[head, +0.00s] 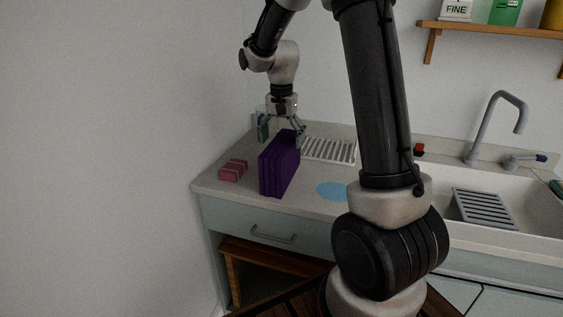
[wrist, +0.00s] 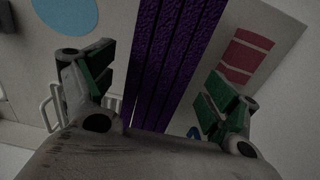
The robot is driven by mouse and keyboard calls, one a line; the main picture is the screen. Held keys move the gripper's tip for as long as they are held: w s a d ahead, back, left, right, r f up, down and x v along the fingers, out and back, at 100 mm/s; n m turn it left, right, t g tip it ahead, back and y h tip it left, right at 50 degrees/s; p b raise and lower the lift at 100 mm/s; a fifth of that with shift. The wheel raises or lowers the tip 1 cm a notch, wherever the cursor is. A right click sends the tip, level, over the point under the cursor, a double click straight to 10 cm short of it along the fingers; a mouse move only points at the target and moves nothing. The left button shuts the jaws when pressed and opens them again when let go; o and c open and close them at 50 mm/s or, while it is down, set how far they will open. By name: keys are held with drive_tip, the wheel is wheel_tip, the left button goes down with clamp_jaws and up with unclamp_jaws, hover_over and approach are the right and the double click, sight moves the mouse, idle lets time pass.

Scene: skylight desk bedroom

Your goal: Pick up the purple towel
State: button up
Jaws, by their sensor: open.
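The purple towel (head: 279,164) is a folded, upright block near the left end of the counter in the head view. In the wrist view the towel (wrist: 172,65) runs as a ribbed purple band between the two fingers, with its near end hidden behind the gripper body. My gripper (head: 286,128) points down at the towel's far end. In the wrist view my gripper (wrist: 153,95) is open, with green finger pads on either side of the towel and a visible gap to each. I cannot tell how deep the towel sits between the fingers.
A pink-red folded cloth (head: 233,170) lies left of the towel. A light blue disc (head: 332,191) lies to its right. A white rack (head: 329,150) stands behind, and the sink (head: 525,215) with faucet (head: 496,117) is at right. A wall bounds the left.

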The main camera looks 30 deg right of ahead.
wheel_tip(320, 180, down, 2)
drive_tip(key=shift+f, duration=0.15)
drive_tip(key=c, duration=1.6)
